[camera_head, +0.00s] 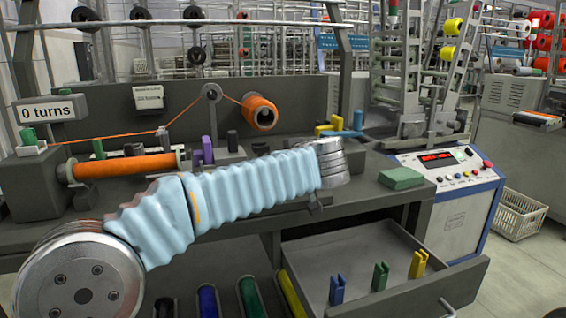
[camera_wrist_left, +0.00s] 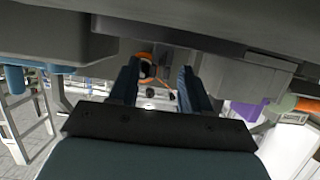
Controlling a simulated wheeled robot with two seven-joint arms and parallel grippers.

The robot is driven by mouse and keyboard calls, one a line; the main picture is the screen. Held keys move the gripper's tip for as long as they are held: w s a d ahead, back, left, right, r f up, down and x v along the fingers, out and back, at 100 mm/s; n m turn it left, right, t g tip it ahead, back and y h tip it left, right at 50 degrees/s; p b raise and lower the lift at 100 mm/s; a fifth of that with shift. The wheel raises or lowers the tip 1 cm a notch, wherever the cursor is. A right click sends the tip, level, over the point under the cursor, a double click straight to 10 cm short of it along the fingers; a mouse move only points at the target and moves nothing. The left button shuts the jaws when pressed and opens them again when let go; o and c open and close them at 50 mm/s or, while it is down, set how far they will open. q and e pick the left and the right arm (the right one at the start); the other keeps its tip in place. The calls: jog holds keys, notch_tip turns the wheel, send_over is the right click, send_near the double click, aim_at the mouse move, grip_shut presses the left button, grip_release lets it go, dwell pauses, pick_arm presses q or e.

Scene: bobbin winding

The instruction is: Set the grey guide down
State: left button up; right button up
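In the head view my left arm reaches across the bench from lower left to its silver wrist. Its gripper is hidden behind the arm there. In the left wrist view my left gripper (camera_wrist_left: 160,78) has its two dark fingers apart, with no held thing visible between them. The orange spool (camera_wrist_left: 146,66) shows in the background through the gap. I cannot pick out the grey guide for sure. A dark grey block (camera_head: 232,140) stands upright on the winder beside the purple block (camera_head: 207,149). My right gripper is not in view.
An open drawer (camera_head: 455,279) holds blue (camera_head: 337,290), green (camera_head: 380,275) and yellow (camera_head: 418,264) forked pieces, with bare floor around them. A green pad (camera_head: 401,178) lies on the bench's right end. The orange-wound bobbin (camera_head: 125,166) is at the left, under a "0 turns" sign (camera_head: 46,111).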

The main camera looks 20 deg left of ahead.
pick_arm(q)
jog(key=shift+r, duration=0.2)
jog(key=shift+s+d+r+p, duration=0.15)
jog(key=shift+p, duration=0.15)
jog(key=v, duration=1.1)
jog(key=shift+s+d+b, duration=0.15)
jog(key=shift+s+b, duration=0.1)
jog(key=shift+b, duration=0.15)
